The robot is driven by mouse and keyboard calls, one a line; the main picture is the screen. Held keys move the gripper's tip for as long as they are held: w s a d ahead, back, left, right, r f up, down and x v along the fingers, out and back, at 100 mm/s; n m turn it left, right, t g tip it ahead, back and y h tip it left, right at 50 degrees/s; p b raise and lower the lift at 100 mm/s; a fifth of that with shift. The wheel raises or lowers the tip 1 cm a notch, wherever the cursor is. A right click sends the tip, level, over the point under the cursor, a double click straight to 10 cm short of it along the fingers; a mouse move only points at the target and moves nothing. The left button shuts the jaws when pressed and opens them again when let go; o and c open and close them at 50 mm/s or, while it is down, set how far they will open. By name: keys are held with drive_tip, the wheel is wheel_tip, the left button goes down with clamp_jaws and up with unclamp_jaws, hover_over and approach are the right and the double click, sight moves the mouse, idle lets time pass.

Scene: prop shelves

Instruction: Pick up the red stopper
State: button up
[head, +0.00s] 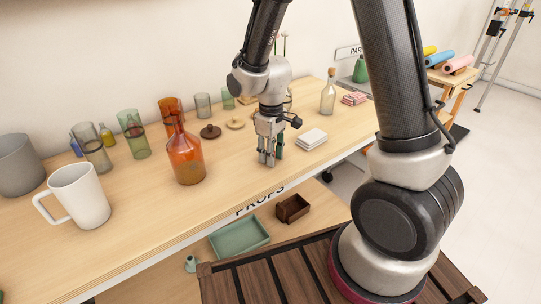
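I cannot make out a red stopper for certain in the head view. A dark reddish-brown lid with a knob (210,131) lies on the wooden shelf top (225,190), left of my gripper. A tan lid (235,123) lies beside it. An amber-orange bottle (186,155) stands upright in front of them. My gripper (268,160) points down, low over the shelf near its front edge. Its fingers look close together, but I cannot tell whether they are shut. A small dark green object (280,144) shows just beside or behind the fingers; contact is unclear.
White cards (311,139) lie right of my gripper. A clear corked bottle (328,97) stands behind them. Several glasses stand along the back; a white mug (80,196) is at left. Below are a green tray (239,239) and a brown box (292,208). The shelf's front middle is clear.

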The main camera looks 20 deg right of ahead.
drive_tip(key=shift+c, duration=0.9)
